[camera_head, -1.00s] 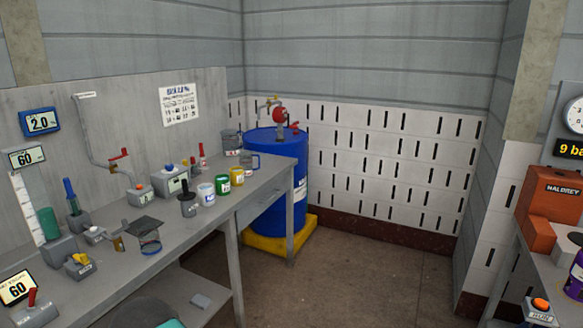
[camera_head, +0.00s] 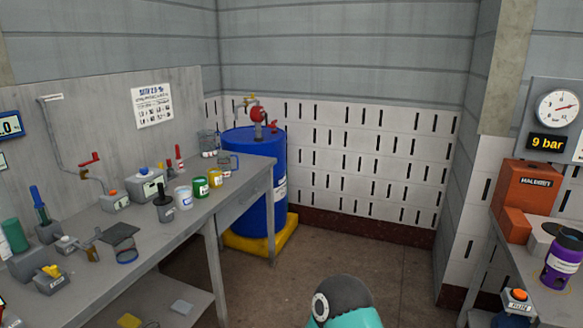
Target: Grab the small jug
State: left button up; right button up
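Two clear jugs stand at the far end of the left workbench. The small jug (camera_head: 228,165) is near the bench's end corner, with a dark handle on its side. A larger grey, see-through jug (camera_head: 208,142) stands behind it, to its left. The yellow can beside the small jug partly overlaps it or comes very close; I cannot tell if they touch. Neither of my grippers is in view. Only a teal and dark part of my arm shows at the bottom centre, well apart from the jugs.
On the workbench (camera_head: 192,222), a yellow can (camera_head: 215,178), a green can (camera_head: 201,187) and a white can (camera_head: 184,197) line the front edge. A blue drum (camera_head: 256,180) stands behind the bench's end. A purple container (camera_head: 562,262) stands on the right table. The floor between is clear.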

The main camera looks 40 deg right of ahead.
aim_at(223, 159)
jog(key=u, duration=0.5)
jog(key=i, duration=0.1)
jog(key=z, duration=1.1)
jog(key=k, duration=0.9)
jog(key=z, duration=0.2)
jog(key=i, duration=0.9)
jog(key=u, duration=0.25)
jog(key=k, duration=0.8)
jog(key=z, duration=0.2)
jog(key=i, duration=0.7)
